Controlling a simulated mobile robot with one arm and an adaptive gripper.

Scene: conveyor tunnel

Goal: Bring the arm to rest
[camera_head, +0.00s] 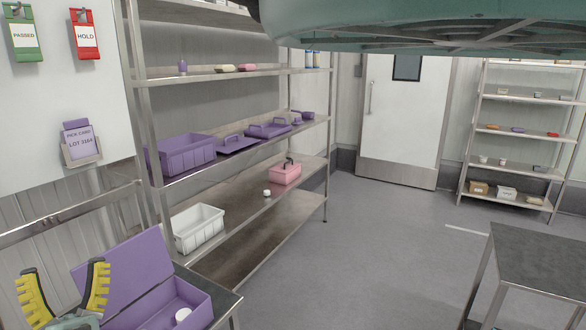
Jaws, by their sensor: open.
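My gripper (63,292) shows at the lower left, with two yellow-padded fingers spread apart and nothing between them. It is in front of a purple box (185,292) with its lid (124,272) raised, on a metal table (222,300). A small white round item (183,315) lies in the box. Whether the gripper touches the box cannot be told. The rest of my arm is mostly out of the picture.
A metal shelf rack (240,158) holds a purple crate (188,155), a white bin (198,228) and a pink carrier (286,173). A dark-topped table (540,262) stands at right. Grey floor (385,240) is clear between. A large greenish structure (420,25) hangs across the top.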

